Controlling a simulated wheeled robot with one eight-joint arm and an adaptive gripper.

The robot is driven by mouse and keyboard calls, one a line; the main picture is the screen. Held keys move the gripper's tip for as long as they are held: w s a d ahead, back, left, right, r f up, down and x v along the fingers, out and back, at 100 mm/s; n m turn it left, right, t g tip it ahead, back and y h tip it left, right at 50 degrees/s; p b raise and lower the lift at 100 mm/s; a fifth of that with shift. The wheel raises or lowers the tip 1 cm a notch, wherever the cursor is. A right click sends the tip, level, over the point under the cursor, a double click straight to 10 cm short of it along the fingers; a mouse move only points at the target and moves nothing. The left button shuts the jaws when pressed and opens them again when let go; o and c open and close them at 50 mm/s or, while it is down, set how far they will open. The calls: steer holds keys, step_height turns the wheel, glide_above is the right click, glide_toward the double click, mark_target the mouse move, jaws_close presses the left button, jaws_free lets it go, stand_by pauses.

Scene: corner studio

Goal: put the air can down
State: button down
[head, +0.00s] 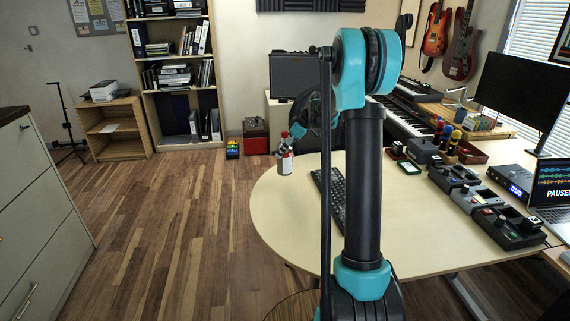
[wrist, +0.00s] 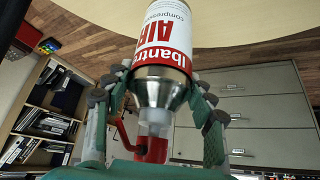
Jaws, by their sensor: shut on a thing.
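The air can (head: 285,158) is white with a red band and a red top. In the head view it stands upright over the far left rim of the round pale table (head: 282,217). My gripper (head: 297,132) is at its top, partly hidden by my own arm. In the wrist view the can (wrist: 163,42) lies between the two fingers of my gripper (wrist: 161,92), which are shut on its metal neck end. The red trigger and nozzle show near the palm. I cannot tell whether the base touches the table.
A black keyboard (head: 338,198) lies on the table right of the can, partly behind my arm. Several pedals (head: 500,222), a laptop (head: 553,195) and a monitor (head: 522,92) fill the right side. The table's left and front surface is clear. A drawer cabinet (head: 38,215) stands at left.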

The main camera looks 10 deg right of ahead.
mark_target(285, 162)
steer(key=shift+f, duration=3.15)
steer(key=c, duration=0.6)
jaws_free()
steer(key=shift+f, duration=0.1)
steer(key=v, duration=1.2)
steer(key=s+f+m+h, duration=0.1)
steer(key=s+f+m, duration=0.2)
steer(key=s, duration=0.9)
steer(key=s+a+f+m+h, duration=0.1)
steer(key=s+f+m, duration=0.3)
steer(key=s, duration=0.9)
steer(key=s+f+m+h, duration=0.3)
steer(key=s+f+m, duration=0.1)
steer(key=s, duration=0.9)
steer(key=shift+a+f+t, duration=0.2)
steer(key=shift+f+t, duration=0.1)
steer(key=shift+f, duration=0.25)
